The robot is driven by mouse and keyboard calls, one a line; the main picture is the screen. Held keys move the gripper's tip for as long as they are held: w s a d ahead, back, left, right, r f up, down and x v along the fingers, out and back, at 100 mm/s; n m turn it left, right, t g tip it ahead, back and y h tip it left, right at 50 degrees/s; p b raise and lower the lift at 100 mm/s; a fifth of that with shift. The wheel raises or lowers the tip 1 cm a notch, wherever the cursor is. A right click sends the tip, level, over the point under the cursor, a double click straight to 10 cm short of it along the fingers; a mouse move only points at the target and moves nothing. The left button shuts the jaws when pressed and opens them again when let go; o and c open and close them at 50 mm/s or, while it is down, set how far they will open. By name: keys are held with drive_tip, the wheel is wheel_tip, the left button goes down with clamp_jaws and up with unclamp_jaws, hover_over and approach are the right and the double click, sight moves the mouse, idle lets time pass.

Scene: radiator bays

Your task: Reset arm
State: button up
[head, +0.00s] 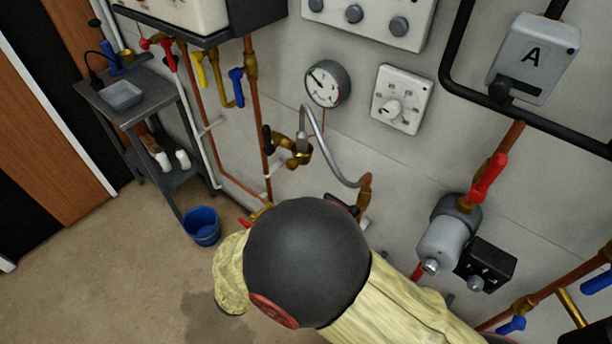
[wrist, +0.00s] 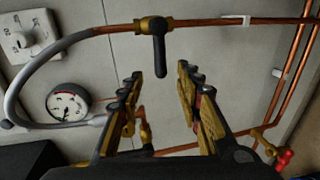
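My gripper (wrist: 160,72) is open in the wrist view, its two fingers apart with nothing between them. Beyond the fingertips is a brass valve with a black lever (wrist: 159,48) on a copper pipe; the lever shows in line with the gap, and I cannot tell how far off it is. In the head view my arm, a dark round joint and a pale yellow sleeve, fills the lower middle and hides most of the gripper.
A grey hose (head: 324,139) loops off the wall near the pressure gauge (head: 327,84) and a dial (head: 401,99). A red-levered valve (head: 488,179) and grey box A (head: 532,58) are at right. A blue bucket (head: 202,225) and metal trolley (head: 150,92) stand left. The lower-left floor is mostly clear.

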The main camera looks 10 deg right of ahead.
drive_tip(key=s+d+f+n+g+y, duration=0.1)
drive_tip(key=s+d+g+y, duration=0.1)
drive_tip(key=s+g, duration=0.4)
drive_tip(key=s+d+f+g+y, duration=0.1)
drive_tip(key=s+d+g, duration=0.25)
drive_tip(key=s, duration=0.35)
drive_tip(key=d+r+m+t+y, duration=0.1)
drive_tip(key=d+r+m+y, duration=0.1)
drive_tip(key=r, duration=0.5)
drive_tip(key=s+d+r+m+t+y, duration=0.1)
drive_tip(key=d+r+m+y, duration=0.1)
drive_tip(key=r, duration=0.5)
drive_tip(key=s+d+r+m+t+y, duration=0.1)
drive_tip(key=d+r+m+t+y, duration=0.1)
drive_tip(key=r, duration=0.5)
drive_tip(key=d+m+y, duration=0.1)
drive_tip(key=m+y, duration=0.1)
drive_tip(key=m, duration=0.1)
drive_tip(key=shift+r+m, duration=0.25)
drive_tip(key=shift+m, duration=0.15)
